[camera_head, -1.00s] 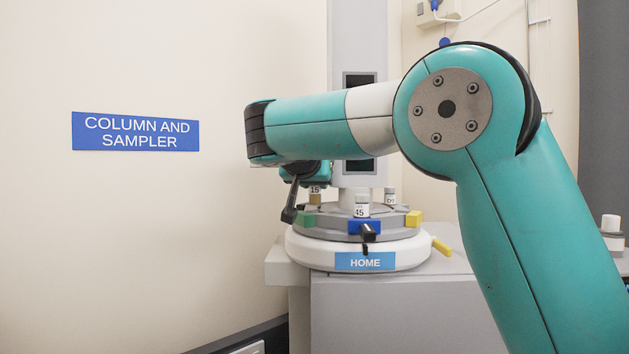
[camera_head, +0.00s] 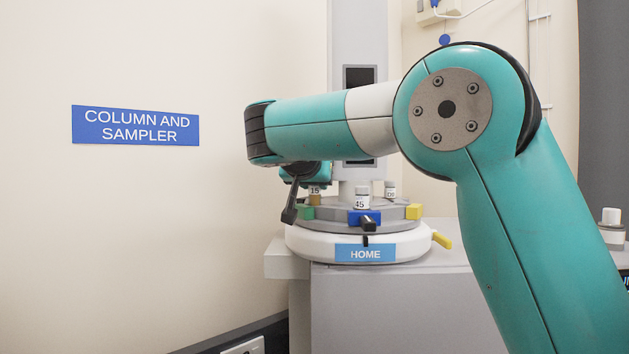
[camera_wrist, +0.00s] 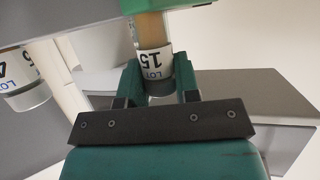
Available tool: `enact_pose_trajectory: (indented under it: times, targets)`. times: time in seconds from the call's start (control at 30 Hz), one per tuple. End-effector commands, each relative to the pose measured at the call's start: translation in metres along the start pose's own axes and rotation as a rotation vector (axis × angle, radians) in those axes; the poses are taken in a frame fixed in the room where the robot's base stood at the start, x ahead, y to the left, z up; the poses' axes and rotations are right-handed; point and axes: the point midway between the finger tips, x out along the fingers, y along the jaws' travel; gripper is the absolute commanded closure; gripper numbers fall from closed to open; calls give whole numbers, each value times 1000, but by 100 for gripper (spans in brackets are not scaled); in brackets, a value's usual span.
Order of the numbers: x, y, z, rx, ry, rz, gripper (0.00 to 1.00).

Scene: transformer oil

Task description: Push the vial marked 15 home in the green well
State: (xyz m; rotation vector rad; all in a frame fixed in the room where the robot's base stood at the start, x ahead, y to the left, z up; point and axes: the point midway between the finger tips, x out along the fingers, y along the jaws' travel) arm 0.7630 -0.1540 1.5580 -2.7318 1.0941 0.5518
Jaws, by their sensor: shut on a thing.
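The vial marked 15 (camera_wrist: 152,62) is upright in the jaws of my gripper (camera_wrist: 158,82), with its amber body reaching into the green well (camera_wrist: 185,8). In the head view the same vial (camera_head: 314,191) stands over the green block of that well (camera_head: 306,212), on the left of the round grey carousel (camera_head: 335,217). My gripper (camera_head: 305,178) is shut around the vial's upper end, under my forearm. The vial's bottom is hidden in the well, so I cannot tell how deep it sits.
A vial marked 45 (camera_head: 362,198) stands close by in the blue well (camera_head: 358,217); it also shows in the wrist view (camera_wrist: 28,88). Another vial (camera_head: 390,189) stands behind, near a yellow block (camera_head: 413,212). A tall grey column (camera_head: 358,40) rises behind the carousel.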

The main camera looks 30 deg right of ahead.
Motion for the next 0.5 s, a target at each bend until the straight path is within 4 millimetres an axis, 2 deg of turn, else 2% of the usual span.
enact_pose_trajectory:
  times: [0.5]
  targets:
    - [6, 0, 13, 0, 0, 0, 97]
